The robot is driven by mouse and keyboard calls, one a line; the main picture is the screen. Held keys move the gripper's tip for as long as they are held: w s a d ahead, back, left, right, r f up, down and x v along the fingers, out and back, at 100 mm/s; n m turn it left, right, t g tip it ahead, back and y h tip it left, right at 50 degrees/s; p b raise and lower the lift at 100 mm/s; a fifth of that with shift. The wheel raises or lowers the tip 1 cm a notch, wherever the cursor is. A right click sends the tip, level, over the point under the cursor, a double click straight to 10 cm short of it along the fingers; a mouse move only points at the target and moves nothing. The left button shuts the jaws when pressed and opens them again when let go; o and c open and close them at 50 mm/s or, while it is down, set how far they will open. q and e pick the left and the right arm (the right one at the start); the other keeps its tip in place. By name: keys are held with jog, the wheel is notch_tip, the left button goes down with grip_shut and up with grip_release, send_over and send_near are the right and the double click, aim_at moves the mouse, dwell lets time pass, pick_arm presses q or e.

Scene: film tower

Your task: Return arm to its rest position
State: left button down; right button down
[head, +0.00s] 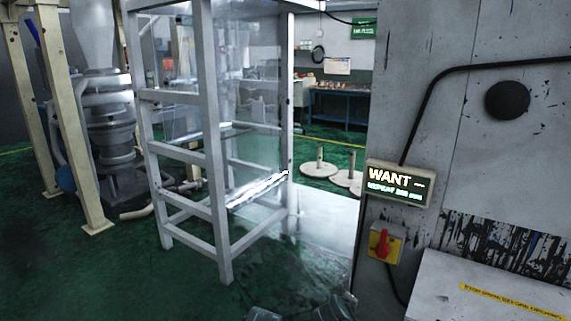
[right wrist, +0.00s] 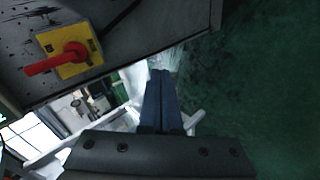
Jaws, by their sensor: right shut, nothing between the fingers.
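My right gripper (right wrist: 160,76) shows in the right wrist view with its two dark fingers together and nothing between them. It is apart from the red rotary handle on a yellow plate, seen at the upper left of that view (right wrist: 68,58). In the head view the same red handle (head: 382,243) sits on the grey cabinet's side, below a lit display. Dark grey parts at the bottom edge of the head view look like pieces of my right arm; the fingers cannot be made out there. My left gripper is in neither view.
The grey cabinet (head: 475,160) fills the right, with a display reading "WANT" (head: 398,184) and a black cable. A pale metal frame (head: 215,150) with clear panels stands left of centre. Cream posts and machinery stand farther left. Green floor (head: 110,270) is open at lower left.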

jog(key=s+a+f+m+g+y, duration=0.2)
jog(key=s+a+f+g, duration=0.2)
jog(key=s+a, duration=0.3)
jog(key=s+a+f+m+g+y, duration=0.1)
jog(key=s+a+f+m+g, duration=0.3)
jog(key=s, duration=0.5)
notch_tip(320, 180, up, 17)
jog(key=s+a+n+p, duration=0.1)
jog(key=a+p, duration=0.1)
jog(key=p, duration=1.5)
jog(key=shift+s+g+y, duration=0.15)
jog(key=shift+g+y, duration=0.25)
jog(key=shift+a, duration=0.1)
